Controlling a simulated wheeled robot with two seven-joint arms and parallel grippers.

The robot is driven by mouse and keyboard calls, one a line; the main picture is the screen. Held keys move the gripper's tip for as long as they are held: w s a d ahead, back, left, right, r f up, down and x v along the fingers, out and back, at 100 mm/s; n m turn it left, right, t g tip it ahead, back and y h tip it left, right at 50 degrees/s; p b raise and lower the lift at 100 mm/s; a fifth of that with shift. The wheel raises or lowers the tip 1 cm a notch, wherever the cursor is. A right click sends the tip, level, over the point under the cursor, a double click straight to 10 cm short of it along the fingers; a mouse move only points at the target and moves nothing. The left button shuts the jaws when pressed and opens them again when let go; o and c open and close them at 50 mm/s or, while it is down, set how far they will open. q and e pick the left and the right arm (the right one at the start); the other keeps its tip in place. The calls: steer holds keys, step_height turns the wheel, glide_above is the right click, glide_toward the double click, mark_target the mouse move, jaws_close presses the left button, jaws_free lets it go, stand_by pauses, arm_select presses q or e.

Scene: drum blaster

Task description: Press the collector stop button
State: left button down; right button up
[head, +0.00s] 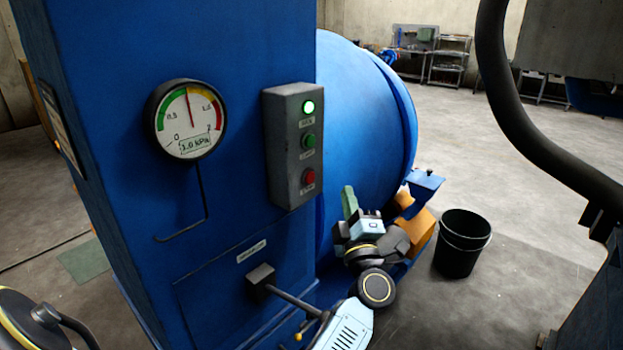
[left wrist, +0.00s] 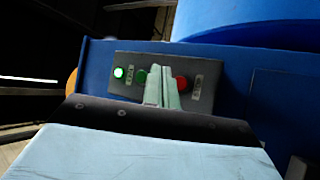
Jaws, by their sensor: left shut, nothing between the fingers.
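The collector's grey control box (head: 293,143) is on the front of the blue cabinet (head: 240,60). It has a lit green lamp (head: 309,107) on top, a green button (head: 308,141) in the middle and the red stop button (head: 308,176) at the bottom. My left gripper (head: 348,192) is shut and empty, to the right of the box and apart from it in the head view. In the left wrist view, its pale green fingers (left wrist: 161,72) point toward the box, between the green button (left wrist: 141,79) and the red button (left wrist: 181,83). My right gripper is not in view.
A round pressure gauge (head: 186,120) is left of the box. A lever handle (head: 262,277) sticks out below it, close to my left arm. A blue drum (head: 360,110) is behind the gripper. A black bucket (head: 461,243) stands on the floor at right.

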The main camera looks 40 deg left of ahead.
mark_target(310, 178)
arm_select(q)
steer(key=a, duration=0.7)
steer(key=shift+w, duration=0.25)
stand_by(1.7)
steer(key=shift+a, duration=0.35)
steer(key=shift+a+p, duration=0.3)
steer(key=shift+a, duration=0.15)
stand_by(0.8)
steer(key=shift+d, duration=0.85)
steer(key=shift+d, duration=0.1)
